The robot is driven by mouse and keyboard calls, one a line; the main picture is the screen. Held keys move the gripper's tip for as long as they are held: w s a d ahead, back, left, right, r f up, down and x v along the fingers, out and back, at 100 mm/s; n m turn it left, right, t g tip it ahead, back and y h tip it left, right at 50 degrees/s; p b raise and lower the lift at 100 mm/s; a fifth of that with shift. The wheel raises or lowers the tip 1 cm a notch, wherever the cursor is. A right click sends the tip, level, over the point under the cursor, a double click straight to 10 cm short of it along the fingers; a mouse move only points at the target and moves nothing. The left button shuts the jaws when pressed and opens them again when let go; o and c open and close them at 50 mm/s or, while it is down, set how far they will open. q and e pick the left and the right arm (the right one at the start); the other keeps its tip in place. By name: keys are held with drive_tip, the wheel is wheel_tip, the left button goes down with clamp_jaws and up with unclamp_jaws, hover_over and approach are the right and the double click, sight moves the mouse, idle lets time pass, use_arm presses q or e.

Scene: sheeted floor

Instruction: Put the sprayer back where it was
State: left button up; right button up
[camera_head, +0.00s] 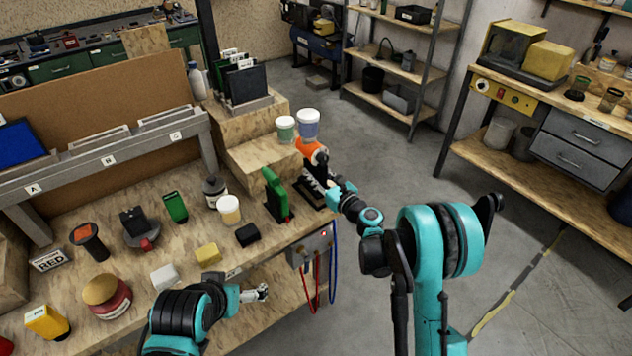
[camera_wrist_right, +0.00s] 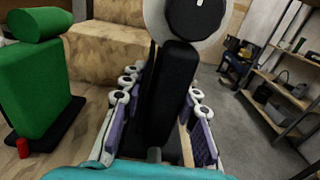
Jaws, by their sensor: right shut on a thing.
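The sprayer (camera_head: 307,148) has an orange body and a dark handle. My right gripper (camera_head: 322,174) is shut on it, above the right end of the workbench. In the right wrist view, the black handle (camera_wrist_right: 172,95) stands upright between the fingers, with a pale round part and black knob above. A jar with a bluish body and white lid (camera_head: 308,122) shows directly above the orange body; I cannot tell whether they are joined. A dark flat base (camera_head: 314,194) lies on the bench below my right gripper, partly hidden. My left gripper (camera_head: 261,292) is low, at the bench's front edge.
A green tool on a black base (camera_head: 274,194) stands just left of my right gripper; it also shows in the wrist view (camera_wrist_right: 38,90). A green jar (camera_head: 286,129) stands on the wooden step behind. Several items crowd the bench. Open floor lies right.

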drive_tip(key=shift+f+b, duration=0.35)
drive_tip(key=shift+f, duration=0.85)
drive_tip(key=shift+f, duration=0.15)
drive_tip(key=o, duration=0.7)
